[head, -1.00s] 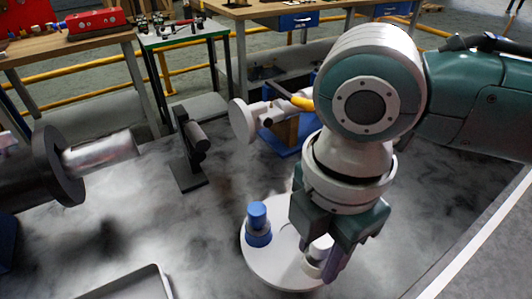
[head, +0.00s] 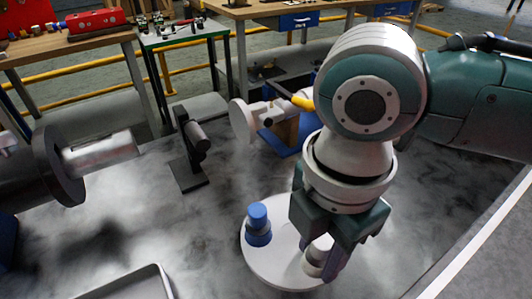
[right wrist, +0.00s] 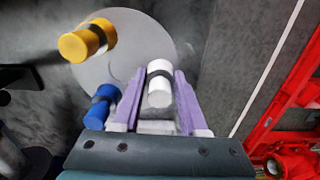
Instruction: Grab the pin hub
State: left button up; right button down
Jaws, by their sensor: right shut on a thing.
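A white cylinder with a dark band, which I take to be the pin hub (head: 315,258), stands on a round pale plate (head: 270,276). It also shows in the right wrist view (right wrist: 159,88), between the purple fingers. My right gripper (head: 324,262) comes down over it from above and is shut on it, one finger on each side. The gripper's body hides part of the piece in the head view. My left gripper is not in view.
A yellow one (right wrist: 85,42) shows in the right wrist view. A dark stand (head: 190,150) and a flanged shaft (head: 100,152) are farther left. A grey tray (head: 135,284) lies front left.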

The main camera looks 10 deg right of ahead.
jog(key=shift+w+a+r, duration=0.1)
jog(key=shift+r, duration=0.05)
jog(key=shift+w+r, duration=0.1)
jog(key=shift+r, duration=0.1)
